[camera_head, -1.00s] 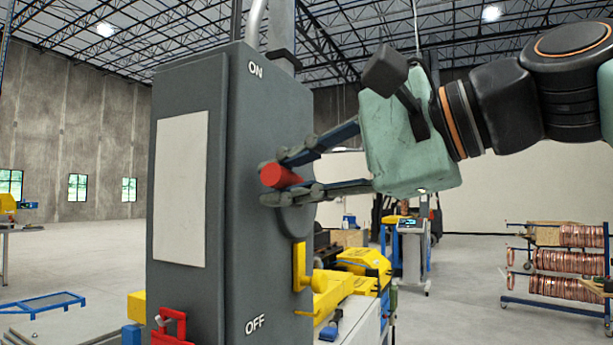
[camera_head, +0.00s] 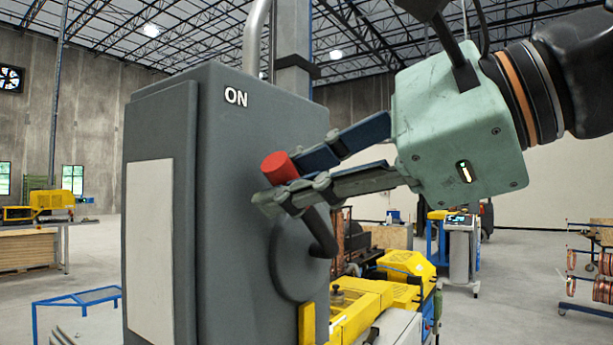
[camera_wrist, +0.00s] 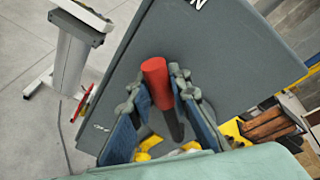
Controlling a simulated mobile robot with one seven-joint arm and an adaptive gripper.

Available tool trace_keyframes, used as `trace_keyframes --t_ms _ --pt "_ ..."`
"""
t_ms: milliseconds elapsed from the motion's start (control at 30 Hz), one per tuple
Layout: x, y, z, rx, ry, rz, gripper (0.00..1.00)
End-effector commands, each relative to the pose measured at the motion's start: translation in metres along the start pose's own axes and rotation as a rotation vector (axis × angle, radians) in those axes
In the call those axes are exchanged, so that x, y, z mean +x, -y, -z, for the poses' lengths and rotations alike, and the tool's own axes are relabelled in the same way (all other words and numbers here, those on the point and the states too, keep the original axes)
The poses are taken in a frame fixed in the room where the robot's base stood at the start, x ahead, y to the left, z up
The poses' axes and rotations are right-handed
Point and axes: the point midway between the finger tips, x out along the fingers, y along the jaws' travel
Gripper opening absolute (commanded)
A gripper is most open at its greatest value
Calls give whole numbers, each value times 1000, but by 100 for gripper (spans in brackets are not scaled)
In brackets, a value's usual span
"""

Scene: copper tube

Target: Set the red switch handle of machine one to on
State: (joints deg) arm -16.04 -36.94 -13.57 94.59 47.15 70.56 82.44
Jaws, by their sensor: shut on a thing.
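The red switch handle (camera_head: 280,167) is a red cylinder on a dark lever arm (camera_head: 321,235) that rises from a round hub on the side of the grey switch box (camera_head: 245,145). The box carries an ON label near its top. The handle tilts upward toward ON, below the label. My gripper (camera_head: 283,185) reaches in from the right with its fingers on either side of the handle, shut on it. In the wrist view, the red handle (camera_wrist: 157,80) stands between the two fingers, its dark lever running down between them.
A blank white panel (camera_head: 150,250) is on the box's front. A yellow machine (camera_head: 375,300) stands behind and below the box to the right. A copper coil rack (camera_head: 590,270) is at the far right. A blue frame (camera_head: 80,300) stands at the lower left.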

Motion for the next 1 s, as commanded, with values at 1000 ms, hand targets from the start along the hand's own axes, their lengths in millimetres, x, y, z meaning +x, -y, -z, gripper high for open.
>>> trace_keyframes --t_ms 1000 --pt "5 6 -9 74 16 -9 36"
